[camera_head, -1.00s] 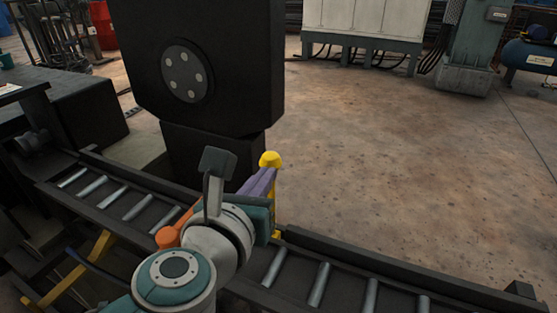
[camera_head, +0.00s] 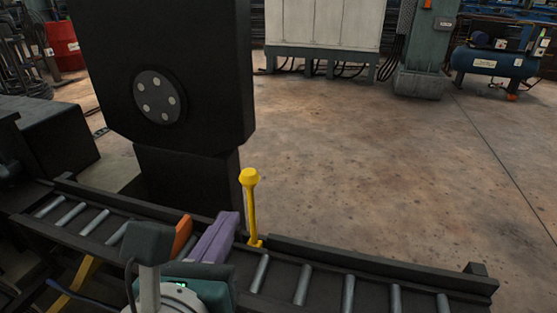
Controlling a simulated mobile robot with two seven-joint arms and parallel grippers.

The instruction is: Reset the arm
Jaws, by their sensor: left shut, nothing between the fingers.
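My left gripper (camera_head: 206,226) shows at the bottom, left of the middle. Its orange finger and purple finger lie close together, shut with nothing between them. Part of the hand and wrist is cut off by the lower edge. A yellow lever (camera_head: 251,208) with a knobbed top stands upright just right of the purple finger. A narrow gap shows between them in the picture. The large black machine (camera_head: 190,75) with a round bolted disc (camera_head: 157,97) stands behind. My right gripper is not in view.
A dark roller track (camera_head: 330,268) crosses the front, partly hidden by my left arm. Open concrete floor (camera_head: 375,160) lies behind it. A white cabinet (camera_head: 325,22), a green pillar base (camera_head: 422,82) and a blue tank (camera_head: 487,62) stand at the back. A red drum (camera_head: 62,45) is at far left.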

